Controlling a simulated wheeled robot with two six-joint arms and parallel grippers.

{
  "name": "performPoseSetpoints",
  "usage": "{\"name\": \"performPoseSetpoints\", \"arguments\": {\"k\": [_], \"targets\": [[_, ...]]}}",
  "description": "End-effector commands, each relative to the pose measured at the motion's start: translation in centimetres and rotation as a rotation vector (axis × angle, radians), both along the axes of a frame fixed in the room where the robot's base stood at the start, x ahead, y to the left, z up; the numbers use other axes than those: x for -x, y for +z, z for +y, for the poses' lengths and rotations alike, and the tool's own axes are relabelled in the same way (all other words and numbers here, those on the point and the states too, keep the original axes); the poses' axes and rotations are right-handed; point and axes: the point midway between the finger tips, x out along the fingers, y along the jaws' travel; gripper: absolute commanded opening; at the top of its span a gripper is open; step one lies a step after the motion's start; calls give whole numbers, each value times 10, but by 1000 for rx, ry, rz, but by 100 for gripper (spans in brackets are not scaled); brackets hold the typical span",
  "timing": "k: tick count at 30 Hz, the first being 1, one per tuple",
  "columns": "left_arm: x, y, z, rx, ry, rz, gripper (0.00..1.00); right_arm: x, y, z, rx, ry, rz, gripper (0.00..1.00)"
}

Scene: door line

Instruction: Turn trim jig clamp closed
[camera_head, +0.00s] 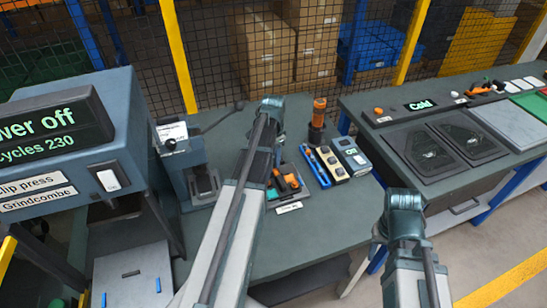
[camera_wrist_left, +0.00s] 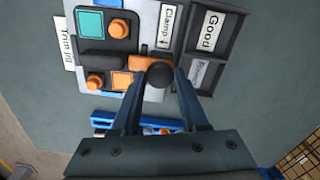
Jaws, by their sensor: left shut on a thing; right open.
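The trim jig (camera_wrist_left: 108,60) is a dark and light fixture with orange knobs and a teal square. It also shows in the head view (camera_head: 287,181), partly hidden behind my left arm. Its label (camera_wrist_left: 66,43) reads "Trim jig". A white "Clamp" label (camera_wrist_left: 168,26) with an arrow lies beside it. My left gripper (camera_wrist_left: 160,80) is shut around a dark round knob (camera_wrist_left: 160,74), which appears to be the clamp handle's end. The orange block (camera_wrist_left: 122,80) is just left of the fingers. My right arm shows at the right of the head view, but its fingers are not visible.
"Good" and second dark bins (camera_wrist_left: 208,30) lie beside the jig. A blue tray (camera_head: 316,166), a box with buttons (camera_head: 351,156) and an orange-topped cylinder (camera_head: 318,118) stand right of it. The clip press (camera_head: 60,150) is at left.

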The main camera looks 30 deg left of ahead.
Motion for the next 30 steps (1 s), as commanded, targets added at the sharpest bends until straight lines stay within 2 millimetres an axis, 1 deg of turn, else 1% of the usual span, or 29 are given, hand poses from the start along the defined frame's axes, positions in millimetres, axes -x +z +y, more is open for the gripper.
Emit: {"name": "performPoseSetpoints", "arguments": {"k": [5, 6, 10, 22, 26, 30], "targets": [[0, 0, 0, 0, -2, 0, 0, 0, 0, 0, 0, 0, 0, 50], [0, 0, 0, 0, -2, 0, 51, 0, 0, 0, 0, 0, 0, 50], [0, 0, 0, 0, -1, 0, 74, 0, 0, 0, 0, 0, 0, 50], [0, 3, 0, 0, 0, 0, 74, 0, 3, 0, 0, 0, 0, 50], [0, 12, 0, 0, 0, 0, 74, 0, 12, 0, 0, 0, 0, 50], [0, 27, 0, 0, 0, 0, 74, 0, 27, 0, 0, 0, 0, 50]]}}
